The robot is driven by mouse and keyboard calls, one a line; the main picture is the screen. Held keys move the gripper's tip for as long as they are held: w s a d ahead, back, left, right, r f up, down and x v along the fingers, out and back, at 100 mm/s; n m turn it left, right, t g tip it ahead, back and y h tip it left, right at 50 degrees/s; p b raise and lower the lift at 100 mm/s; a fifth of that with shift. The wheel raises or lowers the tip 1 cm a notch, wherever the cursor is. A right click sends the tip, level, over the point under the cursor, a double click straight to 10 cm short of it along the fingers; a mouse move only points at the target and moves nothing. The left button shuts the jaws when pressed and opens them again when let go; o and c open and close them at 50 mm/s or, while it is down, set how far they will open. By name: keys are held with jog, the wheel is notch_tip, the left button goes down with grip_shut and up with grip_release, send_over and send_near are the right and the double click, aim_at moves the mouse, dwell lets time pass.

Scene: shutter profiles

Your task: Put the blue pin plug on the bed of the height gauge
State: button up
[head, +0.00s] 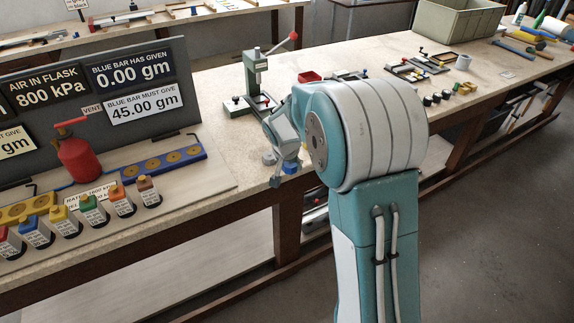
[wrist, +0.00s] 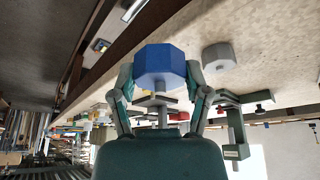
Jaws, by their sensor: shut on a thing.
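The blue pin plug (wrist: 160,62) is between the fingertips of my gripper (wrist: 160,78) in the wrist view. The gripper is shut on it; its faceted blue head faces the camera. A green upright stand with a red-knobbed lever, seemingly the height gauge (head: 253,75), stands farther back on the bench. The green stand also shows in the wrist view (wrist: 236,135).
A grey faceted plug (wrist: 218,56) sits beside the blue one on the bench. At the left are a sign board (head: 100,95), a red flask (head: 80,155) and several coloured bottles (head: 90,210). A red box (head: 310,76) and small fixtures (head: 425,65) lie beyond my arm.

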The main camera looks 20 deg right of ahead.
jog(key=shift+s+d, duration=0.15)
jog(key=shift+s, duration=0.1)
jog(key=shift+s+d+f, duration=0.15)
jog(key=shift+s+d, duration=0.05)
jog(key=shift+d, duration=0.3)
jog(key=s+a+f+n+y, duration=0.2)
jog(key=s+a+f+n, duration=0.2)
jog(key=f, duration=0.7)
jog(key=shift+s+a+f+n+t+y, duration=0.25)
jog(key=shift+a+n, duration=0.4)
jog(key=shift+n, duration=0.65)
